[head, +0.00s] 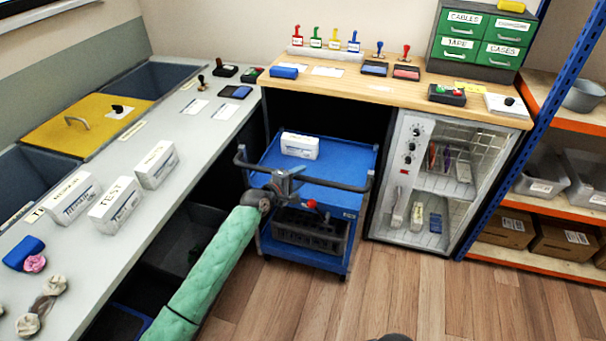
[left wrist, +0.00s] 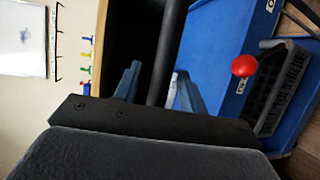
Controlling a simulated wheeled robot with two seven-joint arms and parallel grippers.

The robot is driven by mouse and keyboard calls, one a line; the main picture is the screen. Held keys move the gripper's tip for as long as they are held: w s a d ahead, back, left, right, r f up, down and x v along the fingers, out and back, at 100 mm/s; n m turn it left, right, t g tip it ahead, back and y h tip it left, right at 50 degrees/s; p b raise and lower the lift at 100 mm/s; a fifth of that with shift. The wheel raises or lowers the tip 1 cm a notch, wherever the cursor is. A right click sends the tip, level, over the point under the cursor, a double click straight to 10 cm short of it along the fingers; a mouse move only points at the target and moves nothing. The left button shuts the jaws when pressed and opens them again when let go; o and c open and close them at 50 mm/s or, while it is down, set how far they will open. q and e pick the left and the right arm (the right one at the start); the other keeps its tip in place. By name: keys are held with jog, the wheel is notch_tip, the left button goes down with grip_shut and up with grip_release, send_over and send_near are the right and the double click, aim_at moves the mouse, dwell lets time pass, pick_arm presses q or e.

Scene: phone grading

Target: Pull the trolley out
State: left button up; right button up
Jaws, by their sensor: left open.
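The blue trolley (head: 335,163) stands in the gap below the wooden bench, with a dark handle bar (head: 340,187) across its front. A white box (head: 299,145) lies on its top, and a dark crate (head: 308,230) sits on its lower shelf. My left gripper (head: 288,181) is at the middle of the handle bar. In the left wrist view, the handle bar (left wrist: 168,45) runs between the two blue fingers (left wrist: 157,85), which stand apart. A red knob (left wrist: 244,66) shows beside the trolley's front edge. Whether the fingers touch the bar is hidden.
A glass-front cabinet (head: 408,238) stands close to the trolley's right. The grey counter (head: 110,245) runs along the left, with a dark bin (head: 190,240) below it. The wooden floor (head: 400,295) in front and to the right is clear. A blue rack post (head: 520,150) stands further right.

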pick_arm(q)
jog(key=shift+x, duration=1.15)
pick_arm(e)
jog(key=shift+s+d+r, duration=0.1)
jog(key=shift+d+r, duration=0.05)
jog(key=shift+r, duration=0.1)
